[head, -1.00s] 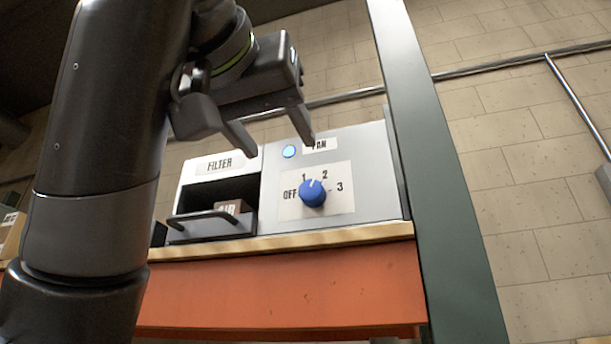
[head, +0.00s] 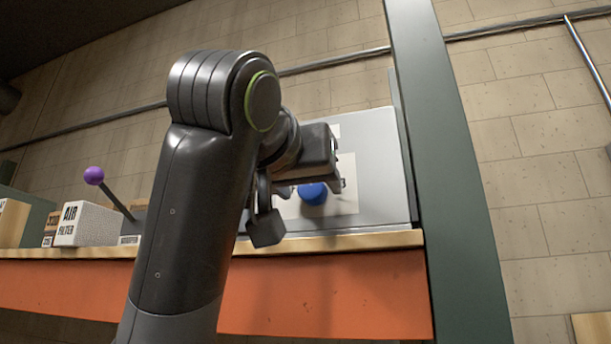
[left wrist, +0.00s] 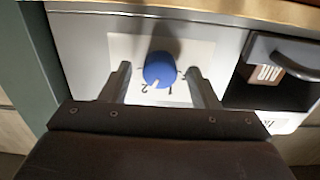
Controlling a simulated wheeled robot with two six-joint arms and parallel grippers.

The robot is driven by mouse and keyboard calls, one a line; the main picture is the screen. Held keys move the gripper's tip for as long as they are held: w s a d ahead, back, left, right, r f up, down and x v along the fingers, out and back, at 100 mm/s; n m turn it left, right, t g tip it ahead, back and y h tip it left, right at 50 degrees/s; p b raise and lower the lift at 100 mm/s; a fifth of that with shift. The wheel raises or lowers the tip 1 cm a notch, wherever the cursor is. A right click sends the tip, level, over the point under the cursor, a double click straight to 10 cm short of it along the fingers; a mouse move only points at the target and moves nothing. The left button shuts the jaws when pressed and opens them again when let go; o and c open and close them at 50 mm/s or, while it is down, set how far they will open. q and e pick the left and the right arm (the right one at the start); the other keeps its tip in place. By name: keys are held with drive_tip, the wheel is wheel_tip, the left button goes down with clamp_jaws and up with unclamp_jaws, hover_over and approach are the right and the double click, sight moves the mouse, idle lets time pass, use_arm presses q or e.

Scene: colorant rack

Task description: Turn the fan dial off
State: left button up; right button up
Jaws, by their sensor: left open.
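The fan dial is a blue round knob (head: 313,193) on a grey panel (head: 375,160), partly hidden behind my left gripper (head: 300,188) in the head view. In the left wrist view the dial (left wrist: 160,68) sits between the two spread fingers of my left gripper (left wrist: 158,70), with a gap on each side. The dial's white mark points near the 2 on its white label plate (left wrist: 205,52). The OFF mark cannot be made out. My left gripper is open and holds nothing. My right gripper is not in view.
An open filter drawer with a dark handle (left wrist: 285,52) lies beside the panel. A green post (head: 440,170) stands close to the right. A wooden shelf edge (head: 370,240) runs below. A purple-knobbed lever (head: 94,176) and an AIR FILTER box (head: 85,224) stand left.

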use_arm(q)
drive_tip(key=c, duration=1)
drive_tip(key=shift+o, duration=0.2)
